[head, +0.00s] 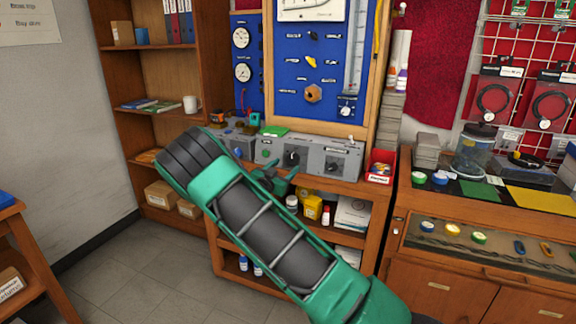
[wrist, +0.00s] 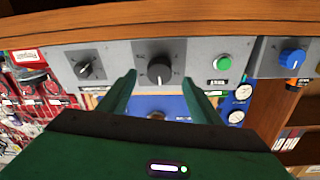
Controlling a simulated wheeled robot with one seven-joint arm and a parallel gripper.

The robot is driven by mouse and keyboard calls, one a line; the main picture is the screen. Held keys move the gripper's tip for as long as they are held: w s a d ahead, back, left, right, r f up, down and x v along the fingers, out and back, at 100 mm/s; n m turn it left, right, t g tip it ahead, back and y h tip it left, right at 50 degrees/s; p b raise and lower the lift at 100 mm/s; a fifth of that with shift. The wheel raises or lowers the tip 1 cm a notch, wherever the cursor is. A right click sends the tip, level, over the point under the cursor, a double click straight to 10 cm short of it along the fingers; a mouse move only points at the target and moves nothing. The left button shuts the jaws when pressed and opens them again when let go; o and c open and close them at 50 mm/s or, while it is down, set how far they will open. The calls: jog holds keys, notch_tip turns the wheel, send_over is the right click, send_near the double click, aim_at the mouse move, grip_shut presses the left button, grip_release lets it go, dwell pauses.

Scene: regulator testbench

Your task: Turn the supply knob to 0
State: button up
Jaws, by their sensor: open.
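A grey control panel (head: 318,158) stands on the bench below the blue board. It carries a large black knob (head: 291,157), which also shows in the wrist view (wrist: 159,69), a smaller black knob (head: 331,165) and a green button (wrist: 222,62). The labels are too small to read, so I cannot tell for sure which knob is the supply knob or its exact setting. My gripper (wrist: 158,84) is open, its fingers either side of the large black knob in the wrist view. They look short of the knob; contact is not clear.
A blue knob (wrist: 291,57) sits on an adjoining grey unit. The wooden bench edge (wrist: 150,28) runs close along the panel. A red box (head: 380,167) stands right of the panel. Bottles (head: 326,215) and a yellow container (head: 312,207) sit on the shelf below.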

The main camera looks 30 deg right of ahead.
aim_at(291, 161)
jog(key=x, duration=0.5)
jog(key=shift+w+d, duration=0.2)
jog(key=shift+d, duration=0.1)
